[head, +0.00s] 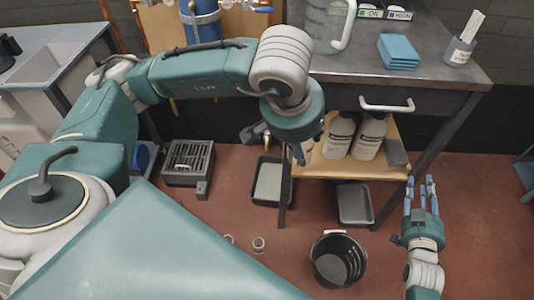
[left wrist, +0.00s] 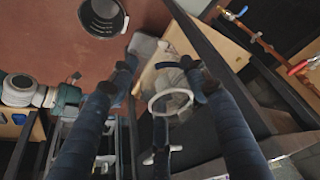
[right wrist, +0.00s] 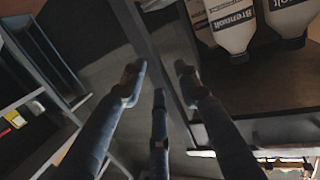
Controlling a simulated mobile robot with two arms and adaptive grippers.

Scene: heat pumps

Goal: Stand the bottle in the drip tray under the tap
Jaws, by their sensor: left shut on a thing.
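My left gripper (head: 303,152) points down in front of the bench leg. In the left wrist view its fingers (left wrist: 163,75) are closed around a pale, see-through thing with a white ring, which looks like the bottle (left wrist: 171,93); its outline is unclear, and the arm mostly hides it in the head view. A dark drip tray (head: 269,183) with a grey-green inside lies on the floor left of this gripper. A small yellowish part, perhaps the tap (head: 266,141), shows above it, partly hidden. My right gripper (head: 422,190) is open and empty right of the bench.
Two white labelled bottles (head: 368,138) stand on the low wooden shelf (head: 335,168). A grey tray (head: 355,204) and a black bucket (head: 338,260) are on the floor. A clear jug (head: 326,25) and blue cloths (head: 398,50) are on the bench. A dark grille box (head: 188,162) stands left.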

